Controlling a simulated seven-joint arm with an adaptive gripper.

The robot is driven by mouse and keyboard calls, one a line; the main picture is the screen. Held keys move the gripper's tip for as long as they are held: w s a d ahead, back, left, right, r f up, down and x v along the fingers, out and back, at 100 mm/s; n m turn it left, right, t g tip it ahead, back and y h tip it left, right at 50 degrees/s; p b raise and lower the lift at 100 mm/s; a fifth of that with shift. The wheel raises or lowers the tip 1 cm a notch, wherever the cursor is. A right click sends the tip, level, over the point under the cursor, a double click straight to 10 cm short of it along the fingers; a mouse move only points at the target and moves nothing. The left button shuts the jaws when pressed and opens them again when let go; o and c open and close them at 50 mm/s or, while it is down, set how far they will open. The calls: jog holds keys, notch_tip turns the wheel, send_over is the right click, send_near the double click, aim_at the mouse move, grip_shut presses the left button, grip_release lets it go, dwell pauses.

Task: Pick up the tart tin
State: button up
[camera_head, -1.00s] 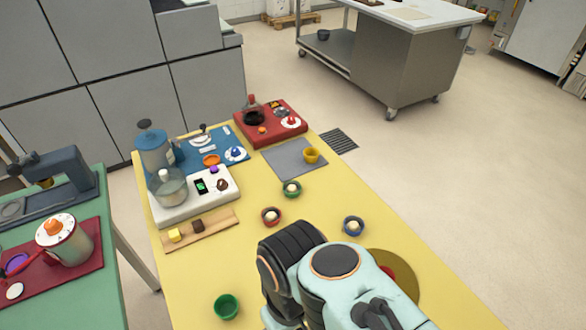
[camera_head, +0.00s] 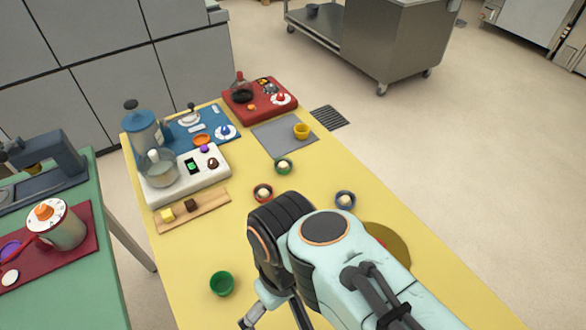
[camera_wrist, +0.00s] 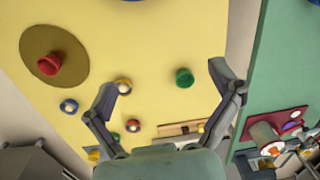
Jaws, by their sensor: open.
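Several small round tins or cups stand on the yellow table; I cannot tell for sure which is the tart tin. An empty green one (camera_head: 221,283) is at the table's near left; in the wrist view it (camera_wrist: 184,77) appears between my fingertips, below them. Red (camera_head: 263,193), blue (camera_head: 345,200) and green (camera_head: 284,166) ones each hold a pale ball. A yellow one (camera_head: 301,131) stands on the grey mat. My gripper (camera_wrist: 166,88) is open and empty above the table; in the head view only part of it shows at the bottom edge.
A brown round board (camera_wrist: 36,82) bears a red cup (camera_wrist: 49,64); my arm partly hides it in the head view. A wooden board (camera_head: 192,211) with two small cubes, a white appliance (camera_head: 185,176) and a red tray (camera_head: 260,100) lie further back. A green table (camera_head: 95,270) is left.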

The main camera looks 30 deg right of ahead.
jog(key=w+a+r+m+t+y, duration=0.1)
jog(key=w+a+m+t+y, duration=0.3)
jog(key=w+m, duration=0.55)
jog(key=w+d+f+m+t+y, duration=0.1)
jog(key=w+d+f+m, duration=0.15)
jog(key=w+m, duration=0.5)
jog(key=w+d+f+m+t, duration=0.3)
jog(key=d+f+m, duration=0.4)
jog(key=d+f, duration=0.3)
jog(key=s+d+f+m, duration=0.2)
jog(key=f, duration=0.1)
jog(key=s+d+f+m, duration=0.2)
jog(key=f, duration=0.1)
jog(key=s+d+f+m, duration=0.2)
jog(key=s+f, duration=0.1)
jog(key=shift+f+t, duration=0.1)
jog(key=shift+t, duration=0.3)
jog(key=shift+d+f+m, duration=0.1)
jog(key=shift+d+m, duration=0.1)
jog(key=shift+m, duration=0.1)
jog(key=x, duration=0.6)
jog(key=shift+w+a+f, duration=0.1)
jog(key=shift+w, duration=0.1)
